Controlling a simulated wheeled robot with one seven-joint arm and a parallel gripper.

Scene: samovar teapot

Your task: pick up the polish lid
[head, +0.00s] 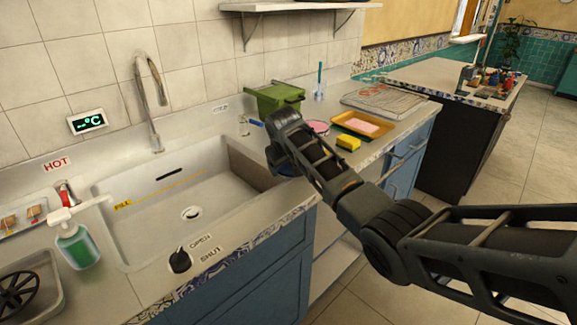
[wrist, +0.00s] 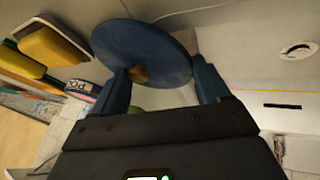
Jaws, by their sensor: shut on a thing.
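The polish lid (wrist: 145,50) is a blue round disc with a small brownish spot near its lower edge. In the wrist view it is between the two fingers of my gripper (wrist: 160,78), which is shut on it. In the head view my wrist hangs at the right end of the sink and hides most of the gripper and the lid. The polish tin (wrist: 80,89), with lettering on its side, stands apart from the lid. It shows pinkish in the head view (head: 317,127), just beyond my arm.
A yellow sponge (head: 348,143) and a yellow tray (head: 363,123) lie right of my wrist. A green bin (head: 274,97) stands behind. The sink (head: 160,213) is open to the left, with a tall faucet (head: 150,100). A soap bottle (head: 77,245) stands at the front left.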

